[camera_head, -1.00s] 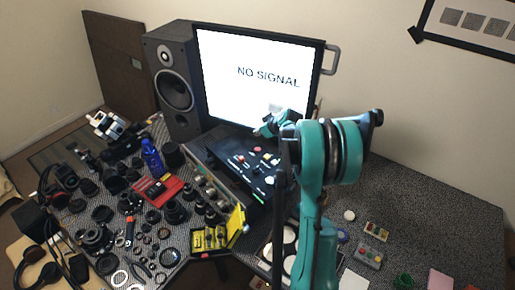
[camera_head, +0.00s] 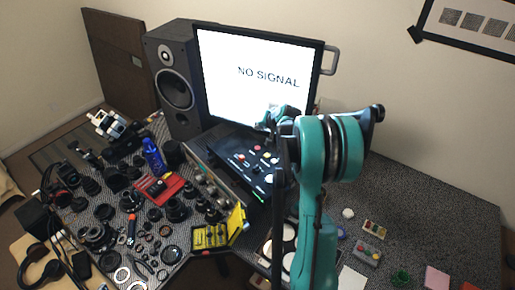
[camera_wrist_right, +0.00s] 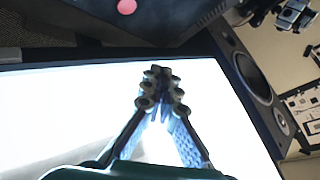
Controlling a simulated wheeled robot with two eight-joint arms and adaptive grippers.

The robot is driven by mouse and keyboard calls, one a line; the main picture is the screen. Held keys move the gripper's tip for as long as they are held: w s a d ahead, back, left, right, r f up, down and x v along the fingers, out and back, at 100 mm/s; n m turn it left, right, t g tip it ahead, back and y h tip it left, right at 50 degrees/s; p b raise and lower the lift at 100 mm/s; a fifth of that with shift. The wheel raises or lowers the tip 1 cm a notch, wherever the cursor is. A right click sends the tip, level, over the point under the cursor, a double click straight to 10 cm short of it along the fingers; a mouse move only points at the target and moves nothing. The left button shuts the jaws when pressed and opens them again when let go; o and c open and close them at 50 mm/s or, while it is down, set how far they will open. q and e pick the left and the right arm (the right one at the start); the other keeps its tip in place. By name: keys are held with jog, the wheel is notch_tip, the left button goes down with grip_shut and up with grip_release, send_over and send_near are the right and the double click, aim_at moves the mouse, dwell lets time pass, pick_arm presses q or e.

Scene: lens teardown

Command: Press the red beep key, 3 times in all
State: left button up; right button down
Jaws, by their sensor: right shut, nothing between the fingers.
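A black control panel (camera_head: 232,163) stands in front of the monitor, with several small coloured keys on its top. A round red key (camera_head: 257,148) is near its back edge; labels are too small to read. A round red key also shows at the top of the right wrist view (camera_wrist_right: 126,6). My right gripper (camera_head: 264,124) is in front of the monitor's lower edge, above and beyond the panel, apart from the keys. In the right wrist view its fingertips (camera_wrist_right: 161,72) are together and empty. My right arm hides the panel's right side. My left gripper is out of view.
The monitor (camera_head: 262,75) reading "NO SIGNAL" is close behind the gripper. A black speaker (camera_head: 172,85) stands left of it. Lens parts, a red case (camera_head: 165,189) and a yellow case (camera_head: 236,222) crowd the left.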

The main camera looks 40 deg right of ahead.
aim_at(259, 148)
jog(key=shift+f, duration=0.1)
notch_tip(259, 148, down, 9)
jog(key=b, duration=0.6)
jog(key=shift+r, duration=0.2)
jog(key=shift+f, duration=0.1)
dwell(0.9)
jog(key=shift+f+b, duration=0.35)
jog(key=shift+b, duration=0.15)
jog(key=shift+f+b, duration=0.4)
dwell(0.5)
jog(key=shift+r, duration=0.1)
jog(key=shift+r+p, duration=0.55)
jog(key=shift+r, duration=0.2)
